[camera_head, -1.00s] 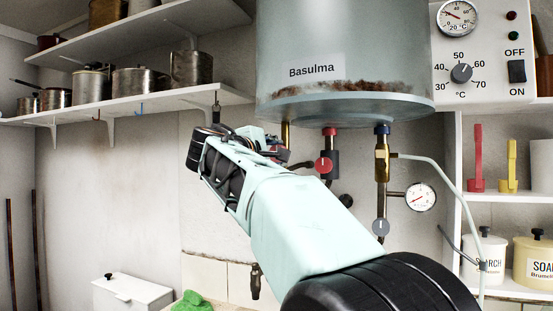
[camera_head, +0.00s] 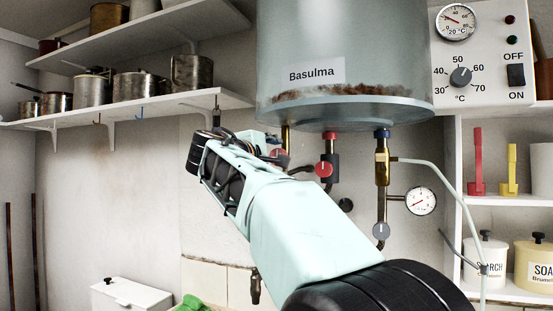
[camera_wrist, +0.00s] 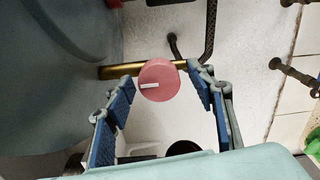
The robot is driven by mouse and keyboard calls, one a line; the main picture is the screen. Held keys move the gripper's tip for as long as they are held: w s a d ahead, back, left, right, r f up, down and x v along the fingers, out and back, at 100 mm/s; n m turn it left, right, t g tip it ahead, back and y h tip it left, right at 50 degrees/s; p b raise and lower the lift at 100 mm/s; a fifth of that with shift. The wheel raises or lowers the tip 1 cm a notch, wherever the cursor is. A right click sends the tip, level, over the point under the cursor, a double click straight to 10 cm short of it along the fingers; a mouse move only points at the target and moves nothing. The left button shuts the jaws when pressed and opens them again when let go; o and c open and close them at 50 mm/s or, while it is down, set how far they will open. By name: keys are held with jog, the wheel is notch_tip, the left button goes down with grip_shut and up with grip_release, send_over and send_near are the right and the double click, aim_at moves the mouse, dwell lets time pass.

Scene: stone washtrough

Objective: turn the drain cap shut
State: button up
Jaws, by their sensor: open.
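A round pink-red cap (camera_wrist: 158,80) with a white bar mark sits on a brass pipe (camera_wrist: 120,71) in the wrist view. I take it to be the drain cap. My gripper (camera_wrist: 160,82) is open, with a blue-padded finger on either side of the cap. Gaps show between the cap and both fingers. In the head view, the brass pipe (camera_head: 286,138) hangs under the left part of the Basulma tank (camera_head: 345,60). My arm hides most of the gripper there.
A red-knobbed valve (camera_head: 323,169) and a brass fitting (camera_head: 382,165) with a gauge (camera_head: 421,201) hang to the right. A shelf with pots (camera_head: 130,112) is at left. A dark bent pipe (camera_wrist: 209,30) runs near the right finger in the wrist view.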

jog(key=shift+s, duration=0.1)
jog(key=v, duration=1.1)
jog(key=shift+s+a, duration=0.2)
jog(key=shift+s, duration=0.15)
